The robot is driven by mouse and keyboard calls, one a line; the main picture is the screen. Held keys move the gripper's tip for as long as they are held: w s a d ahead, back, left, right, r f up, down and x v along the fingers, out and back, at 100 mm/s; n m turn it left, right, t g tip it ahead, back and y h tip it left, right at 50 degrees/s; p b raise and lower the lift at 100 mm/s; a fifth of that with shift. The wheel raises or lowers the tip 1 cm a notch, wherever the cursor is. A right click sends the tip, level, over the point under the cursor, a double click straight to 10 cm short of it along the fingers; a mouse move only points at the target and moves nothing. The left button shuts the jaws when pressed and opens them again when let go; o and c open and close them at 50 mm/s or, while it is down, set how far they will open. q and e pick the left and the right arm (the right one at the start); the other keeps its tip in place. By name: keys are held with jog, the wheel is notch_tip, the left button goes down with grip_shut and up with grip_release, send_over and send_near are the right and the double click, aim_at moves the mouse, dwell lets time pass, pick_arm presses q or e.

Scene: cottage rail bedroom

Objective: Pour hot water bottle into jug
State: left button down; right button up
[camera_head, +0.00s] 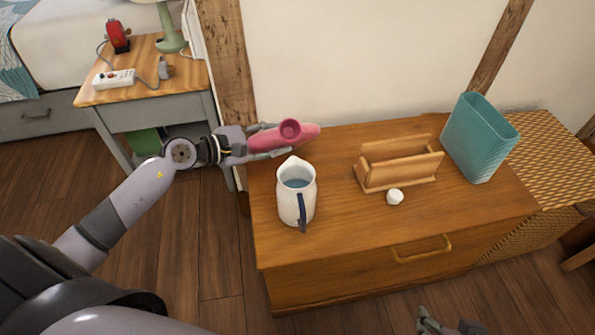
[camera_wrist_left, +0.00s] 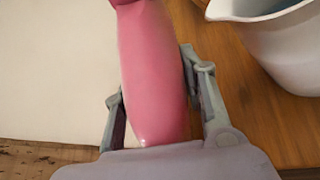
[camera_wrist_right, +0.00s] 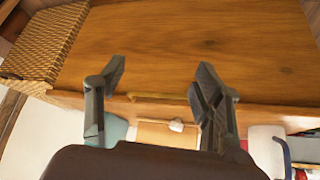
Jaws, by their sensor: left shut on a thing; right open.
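The pink hot water bottle (camera_head: 307,134) is held by my left gripper (camera_head: 268,141), whose fingers lie along both sides of it. In the left wrist view the bottle (camera_wrist_left: 153,70) sits between the fingers, its far end cut off by the top edge. In the head view its round mouth faces the camera, and it lies behind the jug's rim. The white jug (camera_head: 296,205) stands upright on the chest with bluish water inside and a dark blue handle towards me. It also shows in the left wrist view (camera_wrist_left: 280,50). My right gripper (camera_wrist_right: 158,80) is open and empty.
The wooden chest (camera_head: 345,225) also bears a wooden letter rack (camera_head: 400,165), a small white round thing (camera_head: 395,197) and a teal bin (camera_head: 480,135). A woven chest (camera_head: 555,160) stands to the right. A bedside table (camera_head: 150,85) is at left. The chest's front is clear.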

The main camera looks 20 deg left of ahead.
pick_arm(q)
jog(key=shift+r+n+p, duration=0.4)
jog(key=shift+r+p, duration=0.1)
jog(key=shift+p, duration=0.1)
jog(key=shift+w+a+r+n+g+h+p, duration=0.15)
jog(key=shift+r+n+g+p, duration=0.25)
jog(key=shift+p, duration=0.2)
jog(key=shift+w+r+n+g+h+p, duration=0.1)
jog(key=shift+r+n+g+h+p, duration=0.15)
jog(key=shift+r+p, duration=0.3)
pick_arm(e)
jog(key=s+d+r+g, duration=0.1)
jog(key=s+d+g, duration=0.15)
jog(key=s, duration=0.35)
pick_arm(q)
jog(key=shift+s+f+n+g+h+p, duration=0.15)
jog(key=shift+n+g+h+p, duration=0.25)
jog(key=shift+n+g+p, duration=0.65)
jog(key=shift+d+f+n, duration=0.1)
jog(key=shift+d+n, duration=0.1)
jog(key=shift+n, duration=0.4)
pick_arm(e)
notch_tip(320, 180, down, 10)
jog(key=w+a+g, duration=0.1)
jog(key=w, duration=0.1)
jog(key=shift+r+h, duration=0.2)
jog(key=shift+h, duration=0.2)
jog(key=shift+a, duration=0.1)
jog(key=shift+s, duration=0.1)
